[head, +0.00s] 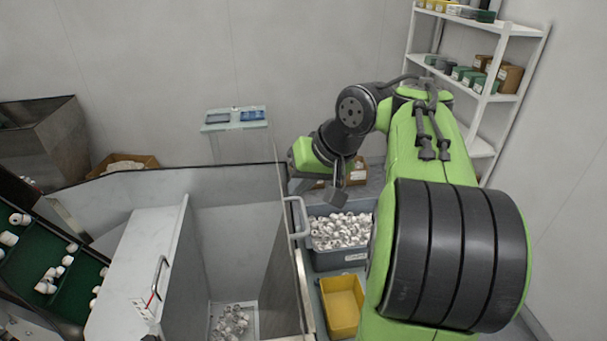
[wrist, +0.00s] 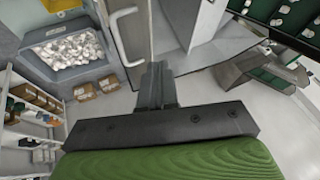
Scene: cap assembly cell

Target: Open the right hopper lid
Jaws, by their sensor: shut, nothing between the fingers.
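The hopper's right compartment (head: 235,235) is uncovered, and small white parts show at its bottom. The right lid (head: 303,285) seems to stand swung out along the right side, seen nearly edge-on. Its pale bar handle (head: 304,217) is on the outer side and also shows in the wrist view (wrist: 124,38). My gripper (head: 337,196) is shut and empty, just right of and apart from the handle. In the wrist view its fingers (wrist: 157,85) are together, below the handle. The left lid (head: 135,260) lies closed with its own handle (head: 160,277).
A grey bin of white parts (head: 342,262) and a yellow bin (head: 343,305) stand right of the hopper. A shelf rack (head: 500,75) is at the back right. A green conveyor (head: 35,262) with white parts runs at left.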

